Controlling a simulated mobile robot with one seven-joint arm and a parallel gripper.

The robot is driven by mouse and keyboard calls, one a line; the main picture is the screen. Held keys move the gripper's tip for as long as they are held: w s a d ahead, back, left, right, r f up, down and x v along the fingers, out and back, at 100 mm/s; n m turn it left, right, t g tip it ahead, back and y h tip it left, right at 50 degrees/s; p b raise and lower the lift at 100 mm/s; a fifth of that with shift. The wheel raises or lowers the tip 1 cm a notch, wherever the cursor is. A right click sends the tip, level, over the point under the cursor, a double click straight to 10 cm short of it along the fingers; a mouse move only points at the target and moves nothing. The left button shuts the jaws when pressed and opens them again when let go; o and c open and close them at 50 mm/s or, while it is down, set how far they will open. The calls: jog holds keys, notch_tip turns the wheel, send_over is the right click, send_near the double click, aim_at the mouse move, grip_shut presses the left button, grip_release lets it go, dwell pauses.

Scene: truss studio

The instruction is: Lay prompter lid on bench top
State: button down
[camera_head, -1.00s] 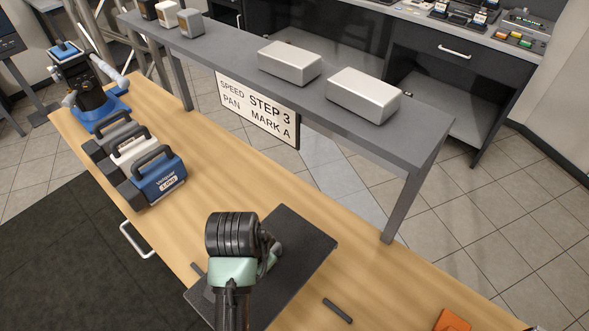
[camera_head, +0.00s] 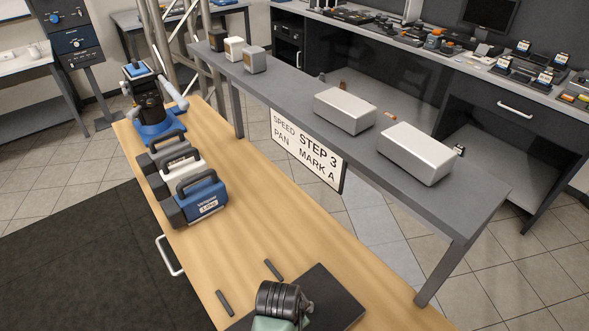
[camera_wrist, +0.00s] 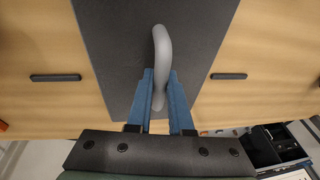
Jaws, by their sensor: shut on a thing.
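The prompter lid is a flat dark panel (camera_wrist: 115,45) with a curved grey handle (camera_wrist: 161,45), seen from above in the wrist view. My gripper (camera_wrist: 160,85) is shut on the handle, its blue fingers on either side of it. In the head view the lid (camera_head: 341,297) shows at the bottom right of the wooden bench top (camera_head: 255,245), partly hidden by my wrist and cut by the frame edge. The lid is over the bench; I cannot tell whether it touches the wood. My fingertips are hidden in the head view.
Two short dark bars (camera_head: 224,302) (camera_head: 273,270) lie on the bench near the lid. Cases with handles (camera_head: 203,197) stand farther left. A grey raised shelf (camera_head: 400,190) with silver boxes (camera_head: 415,152) runs behind the bench. Bare wood lies between cases and lid.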

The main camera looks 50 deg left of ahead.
jog(key=c, duration=0.8)
grip_release()
jog(key=shift+r, duration=0.1)
jog(key=v, duration=1.2)
